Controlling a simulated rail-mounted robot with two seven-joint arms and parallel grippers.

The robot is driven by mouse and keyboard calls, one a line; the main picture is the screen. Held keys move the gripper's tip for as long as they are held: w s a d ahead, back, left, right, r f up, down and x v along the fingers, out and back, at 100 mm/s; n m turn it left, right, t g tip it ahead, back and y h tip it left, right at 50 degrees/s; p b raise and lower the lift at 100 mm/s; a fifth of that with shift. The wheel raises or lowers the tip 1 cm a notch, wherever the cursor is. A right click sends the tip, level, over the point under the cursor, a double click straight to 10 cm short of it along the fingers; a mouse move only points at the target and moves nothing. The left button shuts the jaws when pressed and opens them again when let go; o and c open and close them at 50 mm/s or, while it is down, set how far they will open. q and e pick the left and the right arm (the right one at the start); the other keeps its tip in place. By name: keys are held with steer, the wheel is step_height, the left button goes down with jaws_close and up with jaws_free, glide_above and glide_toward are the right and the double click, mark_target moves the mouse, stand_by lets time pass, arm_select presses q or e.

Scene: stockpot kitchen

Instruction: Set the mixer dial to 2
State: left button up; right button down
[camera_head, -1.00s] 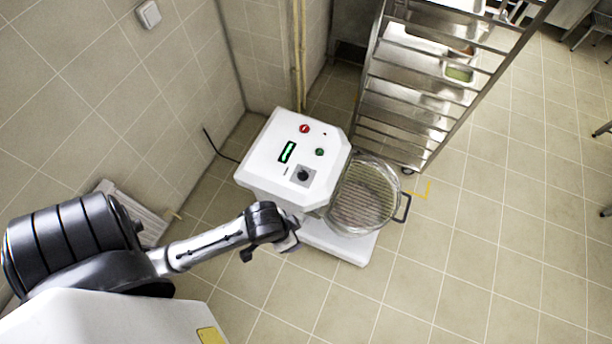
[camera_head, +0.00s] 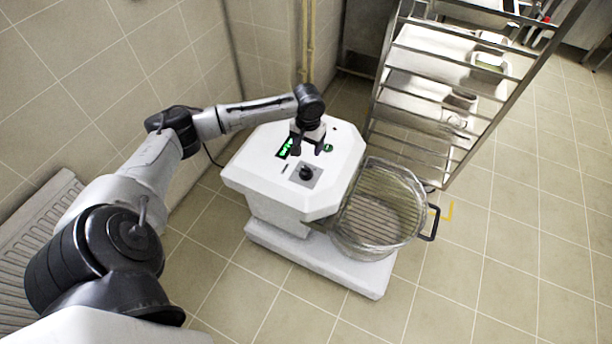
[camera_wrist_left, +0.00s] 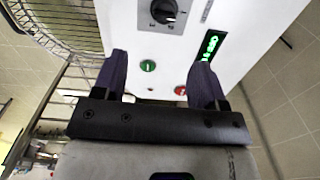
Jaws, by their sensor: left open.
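The white mixer (camera_head: 262,185) stands on the floor near the wall corner, its control panel on top. The black dial (camera_head: 306,173) sits on a grey square plate; in the left wrist view the dial (camera_wrist_left: 164,11) is at the top, partly cut off. A green-lit display (camera_head: 284,148) and a green button (camera_head: 328,148) are beside it. My left gripper (camera_head: 309,149) is open and empty, over the panel behind the dial. In the left wrist view its two fingers (camera_wrist_left: 166,74) stand apart, with the green button and red button (camera_wrist_left: 181,90) between them. My right gripper is not seen.
The mixer's bowl with a wire guard (camera_head: 382,205) and a black handle (camera_head: 431,222) is at the right of the panel. A metal rack (camera_head: 455,95) stands behind it. Tiled walls are at the left and back. Floor at the lower right is clear.

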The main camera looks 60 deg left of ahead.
mark_target(306, 169)
arm_select(q)
steer(key=shift+n, duration=0.3)
steer(key=f+b, duration=0.1)
steer(key=f, duration=0.3)
steer(key=a+f+b, duration=0.1)
steer(key=f+b, duration=0.1)
steer(key=f, duration=0.3)
steer(key=f+b, duration=0.1)
steer(key=f, duration=0.3)
steer(key=shift+w+a+f, duration=0.1)
steer(key=shift+a+f, duration=0.05)
steer(key=shift+f, duration=0.15)
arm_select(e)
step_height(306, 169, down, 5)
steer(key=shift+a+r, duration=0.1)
arm_select(q)
steer(key=shift+c, duration=0.2)
steer(key=shift+c, duration=0.7)
steer(key=c, duration=0.7)
steer(key=shift+c, duration=0.3)
